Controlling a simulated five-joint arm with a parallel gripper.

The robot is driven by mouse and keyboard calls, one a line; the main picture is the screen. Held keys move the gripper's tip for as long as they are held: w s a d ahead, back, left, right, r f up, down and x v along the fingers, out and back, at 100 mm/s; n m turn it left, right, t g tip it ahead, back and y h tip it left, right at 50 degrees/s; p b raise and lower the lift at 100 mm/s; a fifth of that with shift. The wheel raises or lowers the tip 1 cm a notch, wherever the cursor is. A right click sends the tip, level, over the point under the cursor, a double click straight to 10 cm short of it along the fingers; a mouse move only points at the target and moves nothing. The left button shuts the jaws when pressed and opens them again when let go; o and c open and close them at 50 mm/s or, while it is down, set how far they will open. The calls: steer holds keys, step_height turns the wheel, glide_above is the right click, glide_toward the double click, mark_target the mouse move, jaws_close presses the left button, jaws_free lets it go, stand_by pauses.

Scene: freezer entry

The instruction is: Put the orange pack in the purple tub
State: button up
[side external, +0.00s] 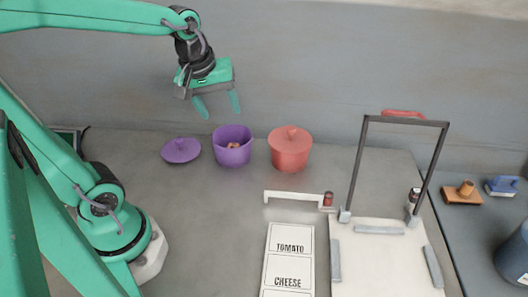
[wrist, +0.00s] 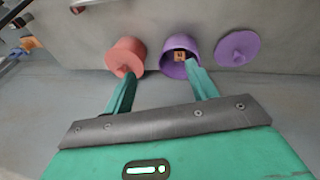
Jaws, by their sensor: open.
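The purple tub (side external: 232,152) stands uncovered on the grey bench, left of a red lidded tub. It also shows in the wrist view (wrist: 168,66). A small orange-brown item, apparently the orange pack (side external: 233,145), lies inside the purple tub; it shows in the wrist view too (wrist: 180,55). Its lower part is hidden by the tub wall. The purple lid (side external: 181,151) lies on the bench left of the tub. My gripper (side external: 216,104) is open and empty, raised above and slightly left of the purple tub, fingers pointing down and apart from it.
The red tub (side external: 290,152) is closed with its lid, close to the purple tub. A white card labelled TOMATO and CHEESE (side external: 288,262) lies in front. A dark upright frame (side external: 355,165) stands at right. Orange and blue items (side external: 462,193) lie beyond it. Bench left of the card is clear.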

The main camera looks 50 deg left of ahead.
steer(key=s+d+r+m+t, duration=0.1)
steer(key=s+d+m+t, duration=0.1)
steer(key=s+d+m, duration=0.2)
steer(key=shift+s+r+m, duration=0.15)
steer(key=shift+s+m, duration=1.3)
steer(key=shift+m, duration=1.75)
